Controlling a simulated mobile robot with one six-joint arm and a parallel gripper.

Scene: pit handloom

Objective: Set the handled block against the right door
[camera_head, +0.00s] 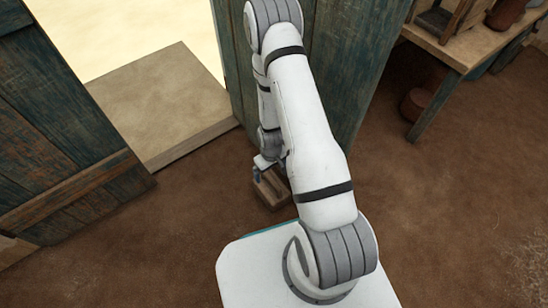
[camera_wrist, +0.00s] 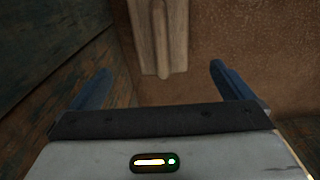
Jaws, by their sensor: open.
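The handled block (camera_head: 271,191), a small brown wooden piece, is on the dirt floor in front of the right door (camera_head: 352,65). My arm hides part of both, so I cannot tell whether they touch. My gripper (camera_head: 262,167) is low, at the block's upper left. In the wrist view, my open gripper (camera_wrist: 160,70) has its two blue fingers wide apart. The block (camera_wrist: 160,38) shows beyond the fingertips, between their lines, with its raised wooden bar towards me. Nothing is held. Dark planks (camera_wrist: 50,55) stand to the left.
The left door (camera_head: 65,135) stands at the left. A pale step (camera_head: 165,103) lies in the bright doorway between the doors. A wooden table (camera_head: 455,50) with items on it is at the upper right, with a brown pot (camera_head: 415,103) beneath. The floor at right is mostly clear.

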